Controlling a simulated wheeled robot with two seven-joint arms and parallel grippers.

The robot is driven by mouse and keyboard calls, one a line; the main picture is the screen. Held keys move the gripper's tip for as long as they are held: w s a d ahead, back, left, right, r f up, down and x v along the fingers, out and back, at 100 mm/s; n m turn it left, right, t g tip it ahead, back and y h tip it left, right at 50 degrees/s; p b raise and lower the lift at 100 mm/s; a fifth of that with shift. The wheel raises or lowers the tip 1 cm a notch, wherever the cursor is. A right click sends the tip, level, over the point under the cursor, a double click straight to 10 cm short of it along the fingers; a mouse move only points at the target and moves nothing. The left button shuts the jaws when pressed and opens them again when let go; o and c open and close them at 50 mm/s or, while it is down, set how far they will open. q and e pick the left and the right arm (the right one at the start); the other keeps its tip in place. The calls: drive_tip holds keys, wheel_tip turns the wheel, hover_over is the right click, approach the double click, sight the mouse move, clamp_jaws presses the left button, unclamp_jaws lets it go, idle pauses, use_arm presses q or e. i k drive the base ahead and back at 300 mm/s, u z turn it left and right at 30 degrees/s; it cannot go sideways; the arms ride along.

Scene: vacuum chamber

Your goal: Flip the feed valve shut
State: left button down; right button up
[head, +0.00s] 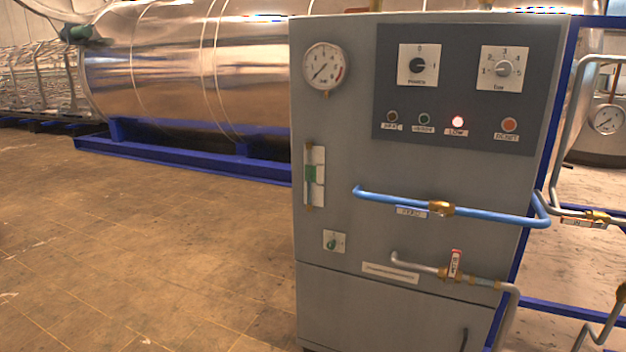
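A grey control cabinet (345,235) stands at the centre right. A blue pipe (390,198) runs across its front, with a brass valve (441,208) on it. A small white label (411,211) hangs just below the pipe, left of that valve; its print is too small to read surely, but it may name the feed. Any lever on this valve seems to lie along the pipe; I cannot tell it apart clearly. Neither of my grippers is in view.
A lower grey pipe carries another brass valve with an upright red-and-white handle (455,263). A large metal tank (200,70) on a blue frame stands behind. The tiled floor (150,240) at left is clear.

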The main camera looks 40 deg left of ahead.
sight(426, 214)
drive_tip(key=z, duration=0.25)
drive_tip(key=i, duration=1.1)
drive_tip(key=u, duration=0.3)
